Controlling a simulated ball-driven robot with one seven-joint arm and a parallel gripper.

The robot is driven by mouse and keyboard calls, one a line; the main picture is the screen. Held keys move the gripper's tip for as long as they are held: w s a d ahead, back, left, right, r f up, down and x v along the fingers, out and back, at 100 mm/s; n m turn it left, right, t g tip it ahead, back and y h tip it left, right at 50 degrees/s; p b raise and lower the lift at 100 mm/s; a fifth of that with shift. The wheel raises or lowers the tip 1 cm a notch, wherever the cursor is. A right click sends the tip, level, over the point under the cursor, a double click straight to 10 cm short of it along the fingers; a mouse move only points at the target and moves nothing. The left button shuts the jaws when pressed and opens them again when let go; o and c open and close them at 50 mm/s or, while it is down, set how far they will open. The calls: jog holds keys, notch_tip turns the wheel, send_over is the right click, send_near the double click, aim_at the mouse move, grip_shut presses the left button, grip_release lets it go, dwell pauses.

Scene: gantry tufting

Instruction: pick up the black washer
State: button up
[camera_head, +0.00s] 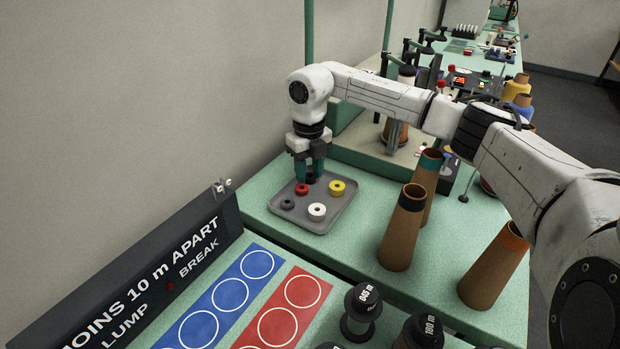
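A grey tray (335,217) on the green table holds several small ring-shaped washers. The black washer (310,178) is at the back of the tray, partly hidden by my gripper. My gripper (310,174) points down over the back of the tray, its teal fingers a little apart with the black washer at their tips. I cannot tell whether the fingers touch it. A dark grey washer (287,204) lies at the tray's left. A red washer (302,189) lies just in front of the fingers, a yellow one (337,187) to the right, and a white one (317,211) in front.
Brown cones (402,232) stand on the table right of the tray, under my arm. A dark sign (150,265) stands at the left. Blue (222,299) and red (287,308) circle-marked panels and black spools (361,308) are in front. A machine stands behind the tray.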

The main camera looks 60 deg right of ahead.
jog(key=c, duration=0.6)
jog(key=shift+c, duration=0.2)
jog(key=shift+r, duration=0.1)
